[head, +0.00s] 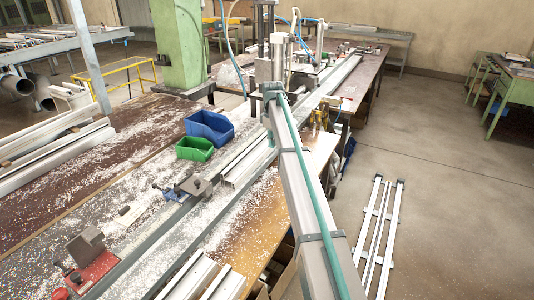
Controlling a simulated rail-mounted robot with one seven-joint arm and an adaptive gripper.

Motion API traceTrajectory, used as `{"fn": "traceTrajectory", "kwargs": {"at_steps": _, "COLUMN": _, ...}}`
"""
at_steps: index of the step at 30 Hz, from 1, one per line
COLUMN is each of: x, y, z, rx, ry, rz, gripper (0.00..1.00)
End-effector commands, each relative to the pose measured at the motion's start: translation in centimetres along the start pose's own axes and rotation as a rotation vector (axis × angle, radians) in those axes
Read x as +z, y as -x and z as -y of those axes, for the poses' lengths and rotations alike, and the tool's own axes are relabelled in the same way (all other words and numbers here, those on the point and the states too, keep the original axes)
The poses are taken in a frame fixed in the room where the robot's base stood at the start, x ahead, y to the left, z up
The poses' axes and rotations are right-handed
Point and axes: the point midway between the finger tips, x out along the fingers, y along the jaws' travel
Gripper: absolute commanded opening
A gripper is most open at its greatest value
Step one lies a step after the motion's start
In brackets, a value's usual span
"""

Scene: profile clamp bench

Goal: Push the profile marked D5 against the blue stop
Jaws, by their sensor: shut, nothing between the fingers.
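Several pale metal profiles lie on the bench: a pair of short ends (190,278) at the bottom edge, and longer ones (248,160) along the bench's middle. No D5 marking is readable on any of them, so I cannot tell which is D5. A small clamp-like fixture with a dark blue part (180,191) sits at the rail left of the middle profiles; I cannot tell whether it is the blue stop. No contact between a profile and a stop can be made out. My gripper is not seen in this view.
A blue bin (210,127) and a green bin (195,148) stand on the chip-strewn bench. A grey fixture on a red base (92,262) is at lower left. A long grey beam with a teal hose (312,215) crosses the right bench side. White profiles (380,232) lie on the floor.

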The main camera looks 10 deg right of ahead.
Motion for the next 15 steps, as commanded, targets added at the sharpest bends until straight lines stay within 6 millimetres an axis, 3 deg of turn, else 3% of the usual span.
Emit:
{"fn": "traceTrajectory", "kwargs": {"at_steps": 7, "x": 0.1, "y": -2.9, "z": 0.1, "rx": -0.001, "ry": -0.001, "rz": 0.001, "gripper": 0.0}}
{"fn": "traceTrajectory", "kwargs": {"at_steps": 15, "x": 0.1, "y": -8.2, "z": 0.0, "rx": 0.0, "ry": -0.002, "rz": 0.001, "gripper": 0.0}}
